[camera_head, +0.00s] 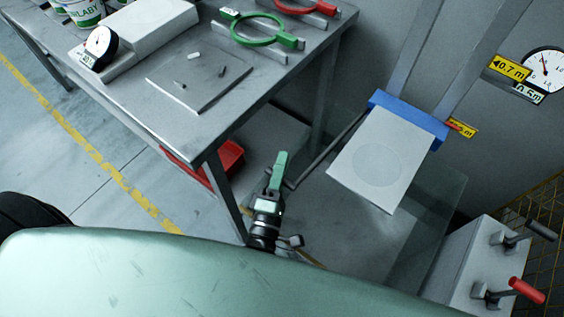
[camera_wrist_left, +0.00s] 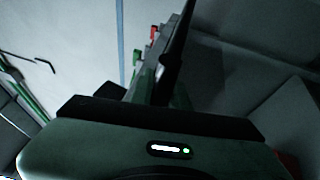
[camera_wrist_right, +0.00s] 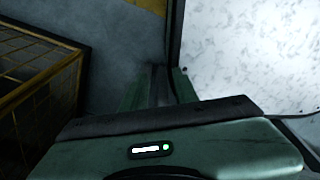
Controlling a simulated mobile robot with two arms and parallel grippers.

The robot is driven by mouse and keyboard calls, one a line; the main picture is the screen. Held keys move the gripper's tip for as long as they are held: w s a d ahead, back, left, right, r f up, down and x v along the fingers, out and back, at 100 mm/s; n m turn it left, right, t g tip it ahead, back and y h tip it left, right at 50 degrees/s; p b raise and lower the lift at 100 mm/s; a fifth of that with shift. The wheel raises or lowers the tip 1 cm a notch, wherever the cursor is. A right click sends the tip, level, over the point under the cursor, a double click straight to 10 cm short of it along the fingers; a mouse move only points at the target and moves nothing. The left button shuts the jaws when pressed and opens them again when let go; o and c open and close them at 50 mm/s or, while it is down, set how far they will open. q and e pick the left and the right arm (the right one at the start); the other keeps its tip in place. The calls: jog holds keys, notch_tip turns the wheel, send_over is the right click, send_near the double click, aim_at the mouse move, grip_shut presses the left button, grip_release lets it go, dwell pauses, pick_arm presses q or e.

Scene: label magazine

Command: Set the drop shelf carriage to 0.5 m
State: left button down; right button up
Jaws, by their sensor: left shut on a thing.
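The drop shelf carriage is a blue crossbar (camera_head: 408,118) with a pale grey plate (camera_head: 380,158), set on two upright grey rails. A red pointer (camera_head: 460,127) at its right end partly covers a yellow height tag, whose figure I cannot read fully. A yellow 0.7 m tag (camera_head: 510,69) sits higher up. A thin dark rod (camera_head: 335,145) runs from the carriage's left side. My left gripper (camera_head: 281,170) is shut on this rod near its free end; the rod also shows in the left wrist view (camera_wrist_left: 176,50). My right gripper (camera_wrist_right: 160,85) shows only in its wrist view, its opening unclear.
A steel table (camera_head: 215,130) stands at the left with green and red ring tools. A red bin (camera_head: 225,160) is below it. A dial gauge (camera_head: 544,69) with a 0.5m label is on the right wall. A lever box (camera_head: 470,262) stands at lower right.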

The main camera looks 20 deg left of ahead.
pick_arm(q)
jog(key=c, duration=1.4)
grip_release()
jog(key=shift+o, duration=0.2)
jog(key=s+f+b, duration=0.1)
jog(key=s, duration=0.6)
jog(key=shift+s+d+f+b, duration=0.15)
jog(key=shift+s+d+b, duration=0.15)
jog(key=shift+s, duration=0.1)
